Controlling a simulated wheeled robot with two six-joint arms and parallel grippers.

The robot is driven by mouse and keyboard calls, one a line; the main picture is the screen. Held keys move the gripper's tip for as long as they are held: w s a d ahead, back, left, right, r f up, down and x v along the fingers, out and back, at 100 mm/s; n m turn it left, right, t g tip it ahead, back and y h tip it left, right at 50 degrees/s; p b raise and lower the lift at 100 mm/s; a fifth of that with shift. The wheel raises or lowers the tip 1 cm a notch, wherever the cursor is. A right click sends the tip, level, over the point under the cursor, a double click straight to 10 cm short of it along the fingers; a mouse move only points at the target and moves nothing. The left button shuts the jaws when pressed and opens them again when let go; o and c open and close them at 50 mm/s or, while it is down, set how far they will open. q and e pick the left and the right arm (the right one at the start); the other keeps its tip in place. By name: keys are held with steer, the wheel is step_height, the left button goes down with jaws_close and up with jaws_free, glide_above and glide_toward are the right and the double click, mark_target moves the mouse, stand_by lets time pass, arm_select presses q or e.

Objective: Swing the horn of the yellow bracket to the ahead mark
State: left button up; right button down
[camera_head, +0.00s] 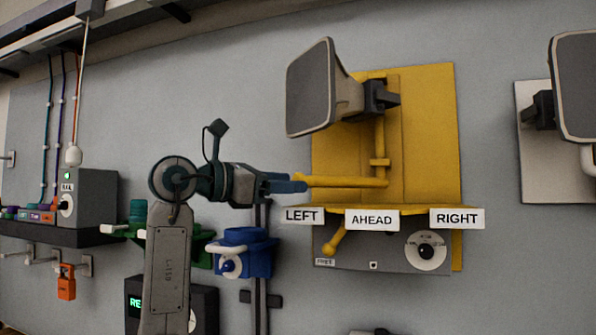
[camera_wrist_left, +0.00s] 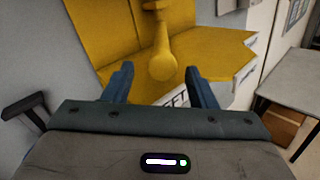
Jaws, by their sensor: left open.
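The yellow bracket (camera_head: 440,120) is on the grey wall, with a grey horn (camera_head: 315,88) facing left on its vertical yellow post. A yellow handle (camera_head: 350,182) sticks out from the post toward the left, above the LEFT label (camera_head: 302,215). The AHEAD label (camera_head: 372,219) and RIGHT label (camera_head: 457,218) follow along the bracket's shelf. My left gripper (camera_head: 296,185) is at the handle's knobbed end. In the left wrist view its blue fingers (camera_wrist_left: 159,80) are open, with the yellow knob (camera_wrist_left: 162,66) between or just beyond their tips; contact is unclear. My right gripper is not in view.
A grey box with a dial (camera_head: 425,250) sits under the shelf. A blue valve-like fixture (camera_head: 243,252) is below my left gripper. Another horn (camera_head: 575,85) on a white plate is at the far right. A grey table (camera_wrist_left: 295,95) shows in the wrist view.

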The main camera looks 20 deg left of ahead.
arm_select(q)
steer(key=p+x, duration=0.1)
steer(key=x, duration=0.2)
steer(key=shift+d, duration=0.25)
steer(key=shift+a, duration=0.1)
steer(key=shift+c, duration=0.2)
jaws_close()
